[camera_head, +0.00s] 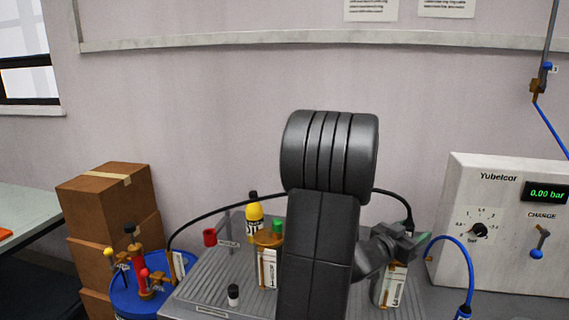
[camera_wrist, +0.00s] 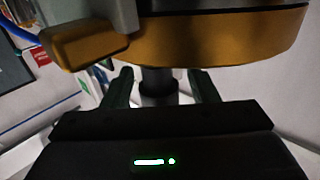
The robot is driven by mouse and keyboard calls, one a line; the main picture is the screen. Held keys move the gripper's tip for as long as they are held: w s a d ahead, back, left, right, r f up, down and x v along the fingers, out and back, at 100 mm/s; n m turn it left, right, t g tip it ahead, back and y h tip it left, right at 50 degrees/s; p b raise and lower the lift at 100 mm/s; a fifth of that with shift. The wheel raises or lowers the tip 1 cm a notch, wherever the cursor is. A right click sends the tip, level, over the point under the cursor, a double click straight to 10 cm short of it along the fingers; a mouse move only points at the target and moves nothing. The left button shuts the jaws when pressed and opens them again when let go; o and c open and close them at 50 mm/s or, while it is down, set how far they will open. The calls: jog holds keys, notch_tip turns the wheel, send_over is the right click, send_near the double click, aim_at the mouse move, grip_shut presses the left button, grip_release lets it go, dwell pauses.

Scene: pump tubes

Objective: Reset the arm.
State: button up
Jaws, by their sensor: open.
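My arm rises as a dark column in the middle of the head view. My gripper (camera_head: 408,242) is at its right, just above the white container labelled 3 (camera_head: 391,290). The wrist view shows my gripper (camera_wrist: 162,80) open, with one green finger on each side of a dark stem (camera_wrist: 158,82). A brass-coloured disc (camera_wrist: 225,38) lies just beyond the fingertips. I cannot tell whether the fingers touch the stem. A black tube (camera_head: 387,192) passes behind my arm and comes down at the gripper.
Container 1 (camera_head: 267,270), a yellow bottle (camera_head: 254,222) and a small black-capped vial (camera_head: 233,294) stand on the grey ribbed rack (camera_head: 205,292). A blue drum with a red pump (camera_head: 142,270) and cardboard boxes (camera_head: 108,200) are left. A Yubelcor panel (camera_head: 490,190) reading 0.00 bar and a blue hose (camera_head: 468,258) are right.

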jog(key=shift+s+a, duration=0.1)
dwell(0.3)
jog(key=shift+s+a+f+b, duration=0.2)
jog(key=shift+s+a+b, duration=0.1)
jog(key=shift+a, duration=0.15)
jog(key=v, duration=1.3)
jog(key=x, duration=1.4)
jog(key=shift+d+r, duration=0.1)
jog(key=shift+d, duration=0.05)
notch_tip(320, 180, up, 9)
jog(key=p, duration=0.8)
jog(key=shift+f, duration=0.2)
